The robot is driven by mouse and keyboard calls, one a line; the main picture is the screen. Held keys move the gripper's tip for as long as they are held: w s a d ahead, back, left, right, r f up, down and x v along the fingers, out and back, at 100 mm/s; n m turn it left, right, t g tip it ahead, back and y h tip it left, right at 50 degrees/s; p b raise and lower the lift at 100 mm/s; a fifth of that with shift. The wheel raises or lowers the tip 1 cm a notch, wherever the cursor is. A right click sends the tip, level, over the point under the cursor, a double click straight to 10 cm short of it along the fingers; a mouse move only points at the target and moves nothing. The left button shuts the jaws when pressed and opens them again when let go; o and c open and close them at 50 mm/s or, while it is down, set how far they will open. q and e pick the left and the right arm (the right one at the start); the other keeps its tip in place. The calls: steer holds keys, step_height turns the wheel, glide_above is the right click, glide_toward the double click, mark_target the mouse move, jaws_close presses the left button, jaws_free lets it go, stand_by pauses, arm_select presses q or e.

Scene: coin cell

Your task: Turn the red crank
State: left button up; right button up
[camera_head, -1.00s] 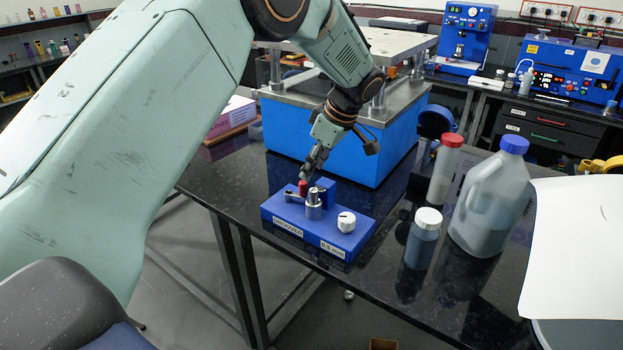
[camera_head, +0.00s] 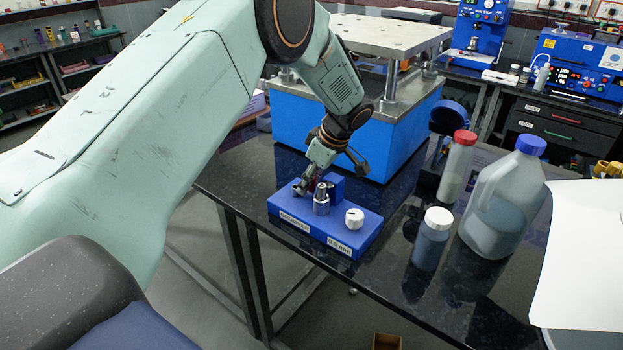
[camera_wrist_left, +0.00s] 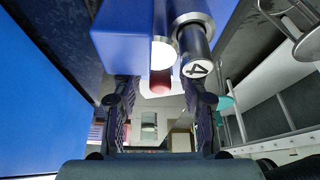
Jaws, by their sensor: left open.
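The blue crank device (camera_head: 287,207) lies near the table's left edge, with a white dial (camera_head: 354,218) and a metal cylinder (camera_head: 321,200) on top. My left gripper (camera_head: 301,188) is at the device's far left corner, pointing down. In the left wrist view, the red crank knob (camera_wrist_left: 160,83) is between and beyond the two open fingers of my gripper (camera_wrist_left: 162,106). I cannot tell whether the fingers touch it. The metal cylinder with a 4 on its end (camera_wrist_left: 198,67) is close to the right finger. My right gripper is not in view.
A dark bottle with a white cap (camera_head: 431,240), a red-capped bottle (camera_head: 457,167) and a blue-capped jug (camera_head: 502,205) stand to the right. A big blue machine (camera_head: 400,130) stands behind the device. A white sheet (camera_head: 588,265) is at the far right.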

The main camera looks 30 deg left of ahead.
arm_select(q)
steer(key=shift+s+d+r, duration=0.15)
steer(key=shift+d, duration=0.05)
steer(key=shift+c, duration=0.6)
steer(key=shift+a, duration=0.2)
steer(key=c, duration=0.4)
steer(key=shift+d, duration=0.1)
jaws_close()
steer(key=shift+m, duration=0.3)
